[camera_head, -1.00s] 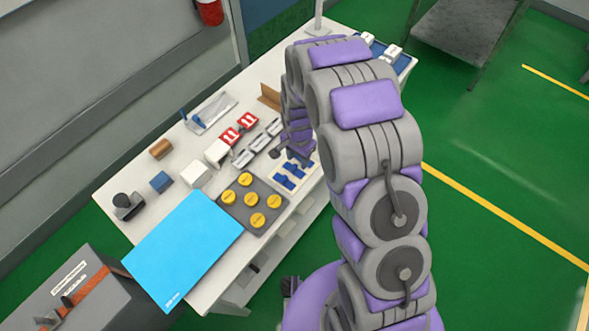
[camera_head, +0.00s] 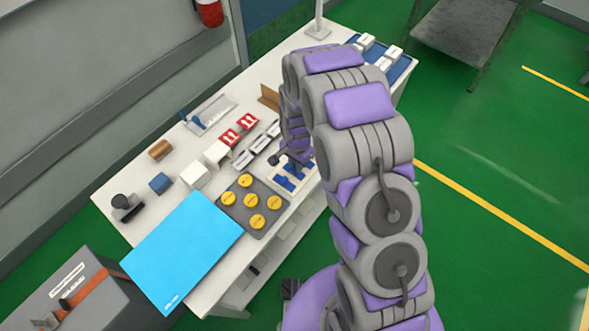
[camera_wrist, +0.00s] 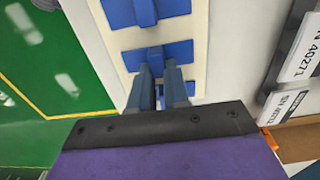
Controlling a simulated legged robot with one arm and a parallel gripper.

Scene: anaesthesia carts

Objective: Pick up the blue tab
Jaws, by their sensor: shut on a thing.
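Several blue tabs lie on a small cream-white plate (camera_wrist: 116,64) at the table's right edge. In the wrist view, one tab (camera_wrist: 133,60) is at my fingertips and another (camera_wrist: 147,11) lies beyond it. My gripper (camera_wrist: 158,72) points down at the plate and is shut on the raised rib of the nearer tab. That tab still appears to be at plate level; I cannot tell whether it touches. Part of a further tab shows between my fingers. In the head view, blue tabs (camera_head: 283,183) show beside my arm, which hides part of the plate.
A dark tray with yellow round knobs (camera_head: 253,201) stands left of the plate. Labelled grey-white blocks (camera_wrist: 302,55) lie close to my gripper. A bright blue sheet (camera_head: 183,251) covers the table's near end. Green floor lies beyond the table edge.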

